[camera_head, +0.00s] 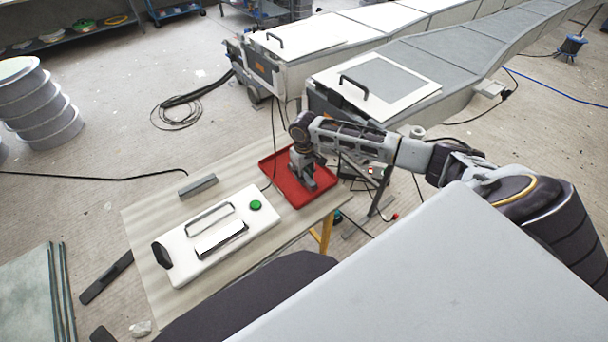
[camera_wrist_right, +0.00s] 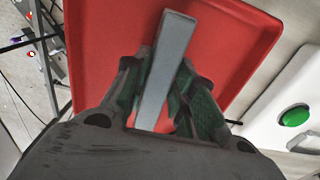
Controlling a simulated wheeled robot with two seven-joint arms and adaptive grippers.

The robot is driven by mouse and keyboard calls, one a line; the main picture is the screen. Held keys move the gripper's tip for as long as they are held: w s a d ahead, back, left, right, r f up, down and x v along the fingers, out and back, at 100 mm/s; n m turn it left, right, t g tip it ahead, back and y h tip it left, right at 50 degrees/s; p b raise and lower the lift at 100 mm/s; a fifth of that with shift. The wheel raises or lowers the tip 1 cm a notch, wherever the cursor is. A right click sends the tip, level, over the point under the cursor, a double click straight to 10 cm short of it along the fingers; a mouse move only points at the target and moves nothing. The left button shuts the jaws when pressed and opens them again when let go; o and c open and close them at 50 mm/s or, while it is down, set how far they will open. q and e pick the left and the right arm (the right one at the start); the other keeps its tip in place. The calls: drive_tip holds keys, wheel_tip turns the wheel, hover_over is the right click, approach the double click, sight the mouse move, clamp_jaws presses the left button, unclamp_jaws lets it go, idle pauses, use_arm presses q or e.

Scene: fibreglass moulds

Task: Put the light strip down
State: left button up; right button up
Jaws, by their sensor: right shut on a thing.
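My right gripper (camera_head: 308,182) is over the red tray (camera_head: 275,166) on the table. In the right wrist view its green-padded fingers (camera_wrist_right: 170,98) are shut on a light grey strip (camera_wrist_right: 172,50). The strip is long and flat-sided, and its far end reaches out past the fingertips over the red tray (camera_wrist_right: 100,30). I cannot tell whether the strip touches the tray floor. In the head view the held strip is mostly hidden by the gripper. My left gripper is not in view.
A darker grey bar (camera_head: 198,186) lies on the table (camera_head: 150,220) left of the tray. A white box with handles and a green button (camera_head: 256,205) stands in front. Long moulds (camera_head: 375,85) stand behind. The table between bar and tray is clear.

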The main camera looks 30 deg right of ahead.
drive_tip(key=shift+f, duration=0.1)
drive_tip(key=o, duration=1.1)
drive_tip(key=shift+c, duration=0.2)
wheel_tip(320, 180, up, 12)
drive_tip(key=p, duration=0.1)
idle(0.5)
